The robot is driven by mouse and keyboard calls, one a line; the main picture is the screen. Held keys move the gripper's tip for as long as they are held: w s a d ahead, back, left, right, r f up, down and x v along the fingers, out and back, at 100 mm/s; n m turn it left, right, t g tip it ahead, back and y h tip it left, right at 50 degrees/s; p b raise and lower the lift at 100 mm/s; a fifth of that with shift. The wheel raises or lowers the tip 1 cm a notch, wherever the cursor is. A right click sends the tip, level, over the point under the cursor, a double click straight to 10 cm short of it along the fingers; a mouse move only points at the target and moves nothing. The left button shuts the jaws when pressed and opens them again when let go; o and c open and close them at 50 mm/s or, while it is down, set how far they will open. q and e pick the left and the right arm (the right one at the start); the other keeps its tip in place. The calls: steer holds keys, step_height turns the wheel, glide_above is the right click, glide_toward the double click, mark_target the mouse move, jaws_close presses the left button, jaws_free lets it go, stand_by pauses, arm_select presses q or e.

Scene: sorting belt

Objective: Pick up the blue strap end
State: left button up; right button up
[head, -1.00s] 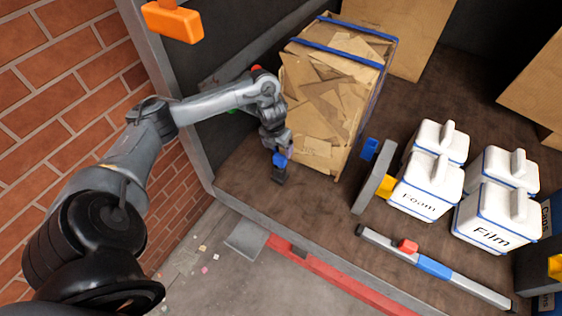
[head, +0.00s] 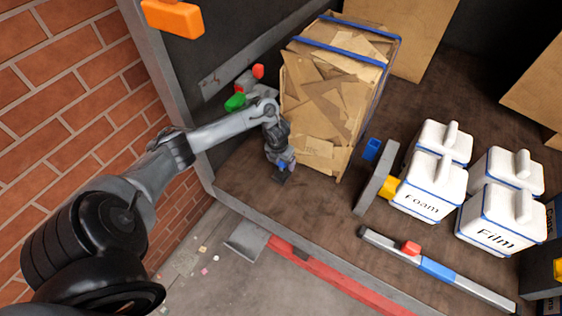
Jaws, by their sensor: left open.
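A cardboard bale (head: 318,105) stands on the brown floor, with blue straps (head: 338,50) across its top and down its right side. My left gripper (head: 282,177) is open and points down beside the lower left front of the bale, low over the floor. A small blue patch (head: 285,163) shows at the gripper. I cannot tell whether it is the strap end or part of the gripper. My left arm hides part of the bale's left side. My right gripper is out of view.
A blue block (head: 371,149) and a grey upright plate (head: 376,183) stand right of the bale. White Foam (head: 425,190) and Film (head: 492,224) containers are further right. A rail (head: 462,283) lies in front.

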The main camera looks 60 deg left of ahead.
arm_select(q)
steer(key=shift+c, duration=0.3)
steer(key=shift+c, duration=1.1)
steer(key=c, duration=0.9)
steer(key=shift+r, duration=0.1)
steer(key=shift+r+p, duration=0.8)
step_height(320, 180, up, 6)
steer(key=p, duration=0.4)
steer(key=shift+p, duration=0.4)
steer(key=s+d, duration=0.3)
steer(key=s, duration=0.2)
steer(key=s+d+p, duration=0.1)
steer(key=s+d, duration=0.2)
steer(key=s, duration=0.2)
steer(key=s+d+f+p, duration=0.1)
steer(key=s+d, duration=0.2)
steer(key=s, duration=0.2)
steer(key=shift+s, duration=0.4)
